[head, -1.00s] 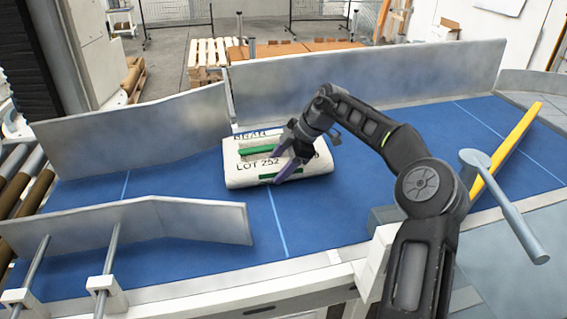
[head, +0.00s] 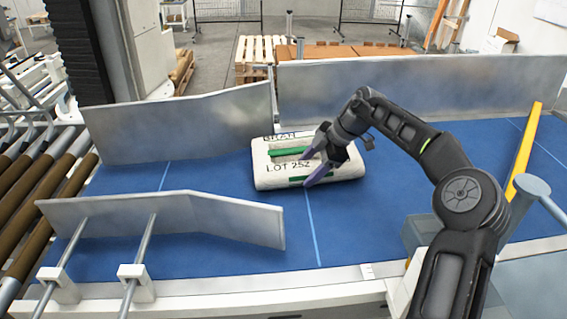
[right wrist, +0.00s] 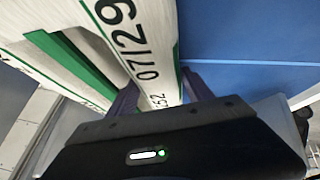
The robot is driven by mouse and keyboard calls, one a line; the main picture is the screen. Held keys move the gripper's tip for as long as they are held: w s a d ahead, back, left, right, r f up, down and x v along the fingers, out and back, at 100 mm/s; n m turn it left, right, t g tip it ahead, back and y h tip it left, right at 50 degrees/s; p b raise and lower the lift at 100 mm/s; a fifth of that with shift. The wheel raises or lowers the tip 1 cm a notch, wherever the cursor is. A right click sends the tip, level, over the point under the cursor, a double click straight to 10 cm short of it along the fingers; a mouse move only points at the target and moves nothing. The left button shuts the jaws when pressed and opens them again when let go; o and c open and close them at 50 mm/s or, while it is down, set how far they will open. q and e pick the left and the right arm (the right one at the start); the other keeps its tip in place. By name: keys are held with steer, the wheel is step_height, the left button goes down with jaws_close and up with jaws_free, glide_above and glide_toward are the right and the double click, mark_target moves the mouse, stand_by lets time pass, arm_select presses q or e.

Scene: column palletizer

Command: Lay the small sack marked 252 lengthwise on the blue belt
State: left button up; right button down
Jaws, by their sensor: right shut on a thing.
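The small white sack with green bands and "LOT 252" print (head: 278,178) lies flat at the middle of the blue belt (head: 230,243). Its long side runs left to right in the head view, roughly along the belt. My right gripper (head: 311,169) is shut on its right part, one finger on each side of a fold. In the right wrist view the sack (right wrist: 148,50) fills the upper left and passes between the fingers (right wrist: 160,92). I cannot tell whether its underside fully rests on the belt. My left gripper is out of view.
Metal guide plates stand behind the belt (head: 185,125) and at its front left (head: 165,218). Brown rollers (head: 40,205) adjoin the left end. A yellow bar (head: 526,150) crosses the belt at right. The belt left of the sack is clear.

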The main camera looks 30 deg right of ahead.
mark_target(327, 178)
steer(key=shift+s+d+r, duration=0.15)
steer(key=shift+s+d, duration=0.3)
steer(key=shift+d, duration=0.3)
steer(key=shift+s+d+r, duration=0.2)
steer(key=shift+s+d, duration=0.7)
steer(key=shift+s, duration=0.25)
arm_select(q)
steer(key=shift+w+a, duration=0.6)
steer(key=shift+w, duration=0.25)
arm_select(e)
steer(key=shift+s+d+r, duration=0.15)
steer(key=shift+s+d, duration=1.3)
steer(key=shift+d, duration=0.05)
steer(key=c, duration=0.7)
jaws_free()
steer(key=shift+c, duration=0.2)
steer(key=o, duration=0.4)
steer(key=shift+s+f, duration=0.15)
steer(key=shift+f, duration=0.05)
steer(key=shift+w+a+f, duration=0.1)
steer(key=shift+w+a, duration=0.65)
steer(key=shift+a, duration=0.15)
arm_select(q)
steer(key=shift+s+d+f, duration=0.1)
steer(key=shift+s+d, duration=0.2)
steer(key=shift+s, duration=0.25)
arm_select(e)
steer(key=shift+w+a+f, duration=0.1)
steer(key=shift+w+a, duration=0.35)
steer(key=shift+a, duration=0.1)
